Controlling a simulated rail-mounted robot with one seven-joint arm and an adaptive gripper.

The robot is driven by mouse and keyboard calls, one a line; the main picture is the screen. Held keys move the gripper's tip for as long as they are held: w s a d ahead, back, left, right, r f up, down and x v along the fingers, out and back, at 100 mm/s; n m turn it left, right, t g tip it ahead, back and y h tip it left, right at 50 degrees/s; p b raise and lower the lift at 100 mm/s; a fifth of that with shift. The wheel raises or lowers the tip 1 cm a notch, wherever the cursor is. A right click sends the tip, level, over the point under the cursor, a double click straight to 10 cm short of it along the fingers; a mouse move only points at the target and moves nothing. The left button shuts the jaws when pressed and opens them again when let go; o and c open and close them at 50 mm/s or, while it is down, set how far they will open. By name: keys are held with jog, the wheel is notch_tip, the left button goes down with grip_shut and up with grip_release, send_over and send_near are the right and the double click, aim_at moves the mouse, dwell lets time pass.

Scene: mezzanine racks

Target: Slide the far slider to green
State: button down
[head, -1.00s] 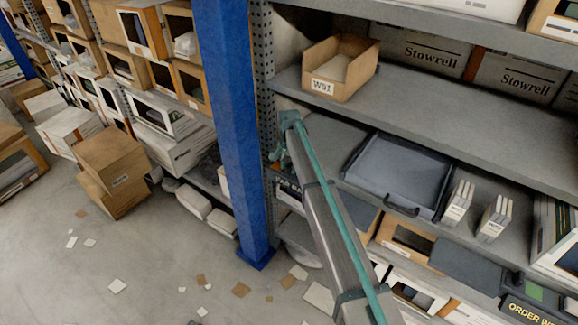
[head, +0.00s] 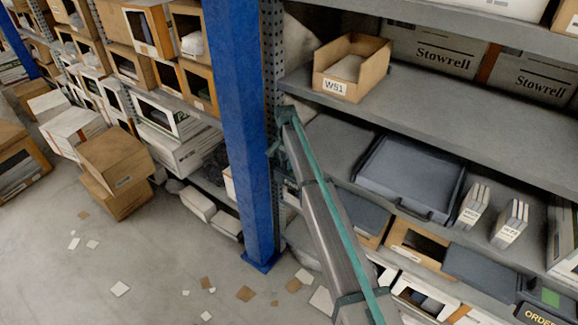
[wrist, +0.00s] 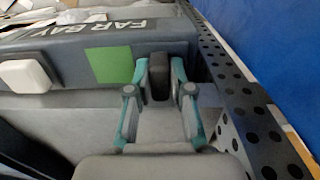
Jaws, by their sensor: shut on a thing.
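The far slider's grey housing (wrist: 60,45) carries a "FAR BAY" label (wrist: 110,30), seen upside down in the wrist view. A green patch (wrist: 108,65) is on its face, just left of my gripper. My gripper (wrist: 159,80) is shut on the dark slider knob (wrist: 158,77), one finger on each side. The knob stands right of the green patch, near the housing's right end. In the head view my arm's end is beside the blue post, and the slider is hidden there.
A perforated upright (wrist: 235,95) stands close to the right of my gripper, with the blue post (head: 240,130) behind. A shelf holds a dark tray (head: 410,175) and small white boxes (head: 475,203). Another panel with a green patch (head: 550,297) is at lower right.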

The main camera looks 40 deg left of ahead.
aim_at(285, 161)
jog(key=shift+a+r, duration=0.1)
jog(key=shift+a, duration=0.15)
jog(key=c, duration=1.4)
grip_release()
jog(key=o, duration=0.4)
jog(key=shift+a, duration=0.1)
jog(key=shift+c, duration=0.2)
jog(key=shift+r, duration=0.15)
notch_tip(285, 161, up, 12)
jog(key=shift+d+f, duration=0.2)
